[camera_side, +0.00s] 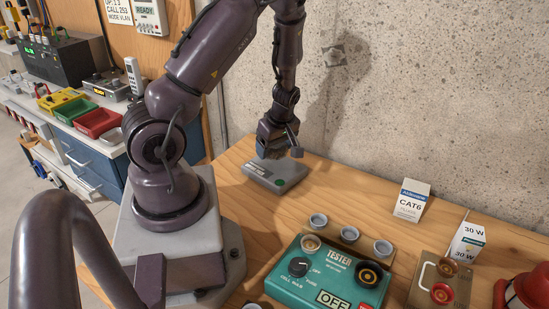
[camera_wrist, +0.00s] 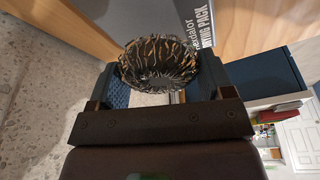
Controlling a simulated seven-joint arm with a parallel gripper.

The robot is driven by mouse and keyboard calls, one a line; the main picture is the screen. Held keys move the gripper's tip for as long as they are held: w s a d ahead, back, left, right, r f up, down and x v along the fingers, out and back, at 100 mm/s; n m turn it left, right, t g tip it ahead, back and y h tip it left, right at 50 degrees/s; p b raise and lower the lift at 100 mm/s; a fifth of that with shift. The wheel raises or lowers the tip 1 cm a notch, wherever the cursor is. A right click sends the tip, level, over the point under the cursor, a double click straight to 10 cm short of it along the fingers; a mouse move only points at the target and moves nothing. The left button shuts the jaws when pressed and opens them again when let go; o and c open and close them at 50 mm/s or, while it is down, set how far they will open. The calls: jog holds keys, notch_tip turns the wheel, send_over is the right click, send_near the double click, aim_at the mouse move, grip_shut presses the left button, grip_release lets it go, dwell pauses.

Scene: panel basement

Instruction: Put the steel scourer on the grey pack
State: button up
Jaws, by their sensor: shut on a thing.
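The steel scourer (camera_wrist: 158,62), a dark, round nest of coiled wire, sits between the two fingers of my gripper (camera_wrist: 160,85) in the wrist view. The fingers are shut on it. In the side view my gripper (camera_side: 278,148) hangs just above the grey pack (camera_side: 275,176), a flat grey box lying on the wooden bench near the wall. The scourer cannot be made out there; the gripper hides it. The pack (camera_wrist: 145,15) also shows beyond the scourer in the wrist view, with printed lettering along its edge. I cannot tell whether the scourer touches it.
A teal tester (camera_side: 325,275) with several small cups around it stands at the front. A CAT6 box (camera_side: 411,201) and a 30 W box (camera_side: 467,240) stand to the right. The concrete wall (camera_side: 420,90) is close behind the pack. Bare bench lies right of the pack.

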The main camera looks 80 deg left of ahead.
aim_at(275, 156)
jog(key=shift+f, duration=1.7)
jog(key=shift+f, duration=0.1)
jog(key=o, duration=0.9)
